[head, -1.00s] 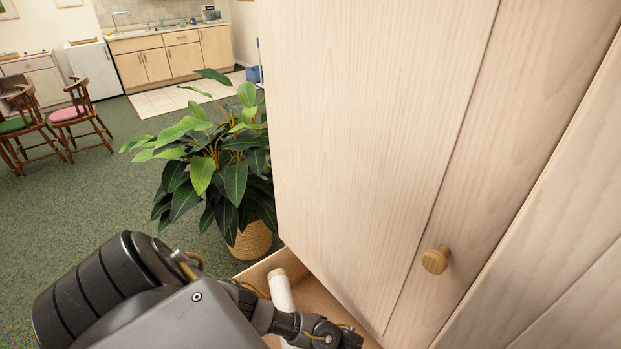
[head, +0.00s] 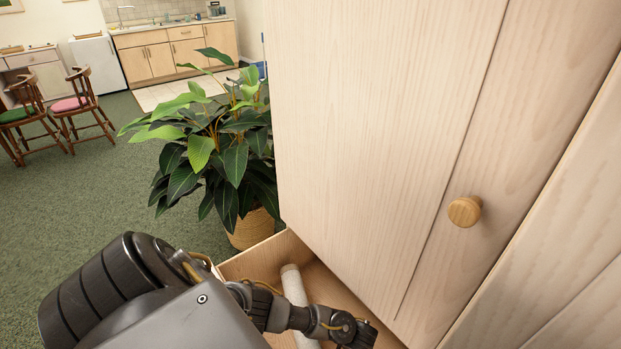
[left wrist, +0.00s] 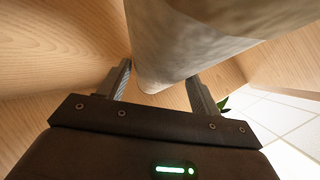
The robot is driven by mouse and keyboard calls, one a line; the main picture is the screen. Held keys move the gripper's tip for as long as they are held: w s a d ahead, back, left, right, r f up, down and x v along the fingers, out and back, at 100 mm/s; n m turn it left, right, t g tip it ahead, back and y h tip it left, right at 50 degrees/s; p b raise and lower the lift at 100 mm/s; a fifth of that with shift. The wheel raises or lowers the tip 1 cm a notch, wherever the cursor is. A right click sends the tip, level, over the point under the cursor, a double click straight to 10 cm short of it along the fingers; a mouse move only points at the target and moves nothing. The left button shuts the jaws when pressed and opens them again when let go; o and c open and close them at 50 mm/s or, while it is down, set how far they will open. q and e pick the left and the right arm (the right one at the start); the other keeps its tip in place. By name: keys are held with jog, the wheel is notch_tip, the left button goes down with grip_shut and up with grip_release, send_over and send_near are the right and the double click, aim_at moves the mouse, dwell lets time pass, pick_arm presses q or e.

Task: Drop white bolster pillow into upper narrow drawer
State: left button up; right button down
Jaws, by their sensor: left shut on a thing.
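The white bolster pillow (head: 292,283) is a long pale cylinder, seen in the head view over the open drawer (head: 258,262), tilted and partly hidden behind my left arm. Whether it touches the drawer floor I cannot tell. In the left wrist view, the pillow (left wrist: 165,45) lies between the two fingers of my left gripper (left wrist: 158,74), which is shut on it. Pale wooden walls surround it there. My right gripper is in neither view.
A tall pale wood cabinet front (head: 375,130) with a round knob (head: 464,211) rises just above and right of the drawer. A leafy potted plant (head: 215,150) stands close behind the drawer. Green carpet (head: 90,210) is open to the left; chairs (head: 80,108) stand farther back.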

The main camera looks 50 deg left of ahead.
pick_arm(q)
jog(key=shift+w+f, duration=0.1)
jog(key=shift+f, duration=0.45)
jog(key=shift+f+b, duration=0.45)
jog(key=shift+f, duration=0.2)
jog(key=o, duration=1.2)
jog(key=shift+c, duration=0.2)
